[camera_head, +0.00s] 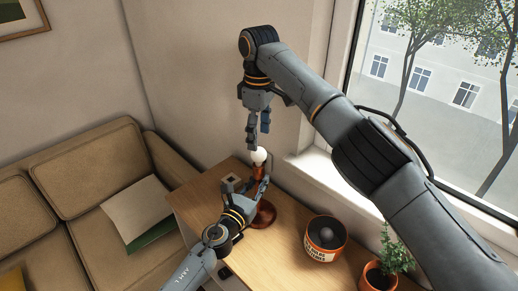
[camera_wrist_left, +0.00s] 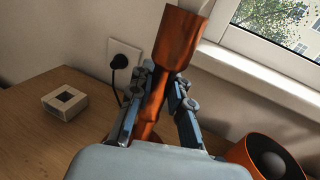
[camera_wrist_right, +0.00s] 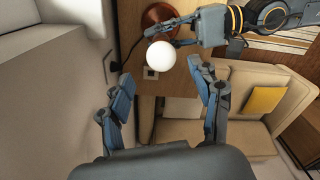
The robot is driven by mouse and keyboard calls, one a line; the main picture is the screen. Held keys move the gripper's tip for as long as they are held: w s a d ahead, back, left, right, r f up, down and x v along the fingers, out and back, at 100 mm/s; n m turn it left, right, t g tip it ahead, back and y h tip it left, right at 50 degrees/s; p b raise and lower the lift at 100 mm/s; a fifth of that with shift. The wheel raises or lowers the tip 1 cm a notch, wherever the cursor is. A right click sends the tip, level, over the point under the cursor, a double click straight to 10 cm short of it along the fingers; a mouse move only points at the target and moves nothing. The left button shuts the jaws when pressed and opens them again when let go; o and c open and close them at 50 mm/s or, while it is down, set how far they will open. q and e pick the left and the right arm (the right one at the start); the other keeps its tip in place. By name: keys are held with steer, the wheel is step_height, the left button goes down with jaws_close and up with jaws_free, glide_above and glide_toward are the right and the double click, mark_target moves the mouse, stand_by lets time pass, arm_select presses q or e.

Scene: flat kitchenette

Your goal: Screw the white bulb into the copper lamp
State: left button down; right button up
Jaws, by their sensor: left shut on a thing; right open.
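The copper lamp stands on the wooden desk, with its round base (camera_head: 264,214) showing in the head view and its socket and stem (camera_wrist_left: 180,40) in the left wrist view. The white bulb (camera_head: 259,156) is at the top of the lamp; I cannot tell how deep it sits in the socket. It also shows in the right wrist view (camera_wrist_right: 160,56). My left gripper (camera_wrist_left: 160,88) is shut on the lamp's stem. My right gripper (camera_head: 259,144) points down just above the bulb, open and empty, its fingers (camera_wrist_right: 165,88) apart on either side in its wrist view.
An orange can (camera_head: 326,250) holding a dark grey ball stands right of the lamp. A potted plant (camera_head: 380,273) is farther right. A small white box (camera_wrist_left: 65,103) lies on the desk (camera_head: 190,205). A wall socket with a black plug (camera_wrist_left: 120,62) is behind. The window sill borders the desk.

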arm_select(q)
steer(key=shift+f, duration=0.25)
arm_select(e)
steer(key=shift+r, duration=1.05)
arm_select(q)
steer(key=c, duration=1.4)
jaws_free()
steer(key=shift+o, duration=1.2)
steer(key=shift+r, duration=0.15)
steer(key=v, duration=1.2)
steer(key=shift+s+a, duration=0.1)
steer(key=shift+s, duration=0.05)
arm_select(e)
steer(key=shift+s, duration=0.1)
